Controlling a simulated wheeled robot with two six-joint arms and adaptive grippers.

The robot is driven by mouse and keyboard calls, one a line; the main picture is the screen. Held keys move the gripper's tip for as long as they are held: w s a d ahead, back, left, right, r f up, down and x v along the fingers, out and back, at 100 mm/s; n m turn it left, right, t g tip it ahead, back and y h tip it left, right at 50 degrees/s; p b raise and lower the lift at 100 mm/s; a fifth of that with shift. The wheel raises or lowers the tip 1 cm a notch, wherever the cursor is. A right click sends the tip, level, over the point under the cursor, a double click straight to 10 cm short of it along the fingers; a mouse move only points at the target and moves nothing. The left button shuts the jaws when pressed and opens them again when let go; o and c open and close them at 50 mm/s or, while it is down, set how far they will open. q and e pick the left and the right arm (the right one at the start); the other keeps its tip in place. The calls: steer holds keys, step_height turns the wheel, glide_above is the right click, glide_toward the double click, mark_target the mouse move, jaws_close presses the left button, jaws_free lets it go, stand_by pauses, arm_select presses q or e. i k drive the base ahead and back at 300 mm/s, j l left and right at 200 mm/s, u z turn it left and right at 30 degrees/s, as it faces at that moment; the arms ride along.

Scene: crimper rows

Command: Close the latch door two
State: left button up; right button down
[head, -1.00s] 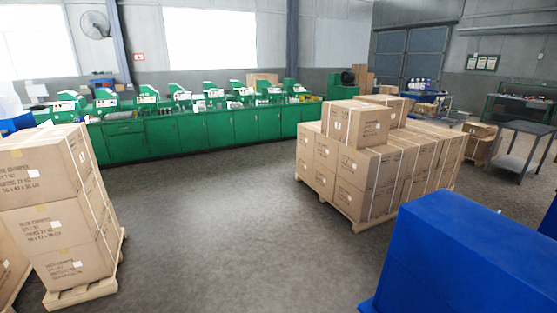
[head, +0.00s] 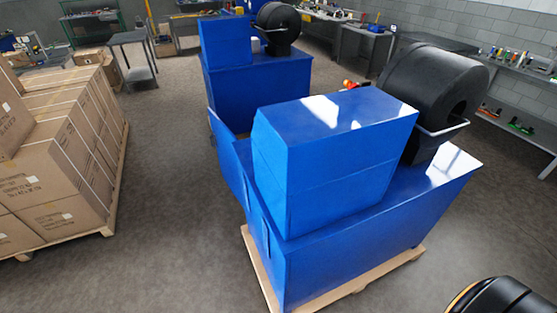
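A blue crimper machine (head: 345,240) stands on a wooden pallet in the middle of the head view, with a tall blue housing (head: 330,150) on top. A flat blue panel (head: 228,155) stands out at an angle from its far left side and looks like an open door. I cannot tell whether it is latch door two, and no latch or number is readable. A second blue machine (head: 258,88) stands behind. Neither of my grippers is in view. A black rounded part with an orange ring at the bottom right may be my arm.
Stacked cartons (head: 60,150) stand on a pallet at the left. Clear floor (head: 165,200) lies between them and the near machine. A black reel (head: 425,85) sits on that machine's right end. A grey table (head: 130,55) and tool benches (head: 510,80) line the back and right.

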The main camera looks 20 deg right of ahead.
mark_target(223, 137)
steer(key=j+z, duration=0.45)
steer(key=j, duration=0.35)
steer(key=i+j+z, duration=0.1)
steer(key=z, duration=0.25)
steer(key=i+j+z, duration=0.2)
steer(key=z, duration=0.15)
steer(key=i, duration=0.05)
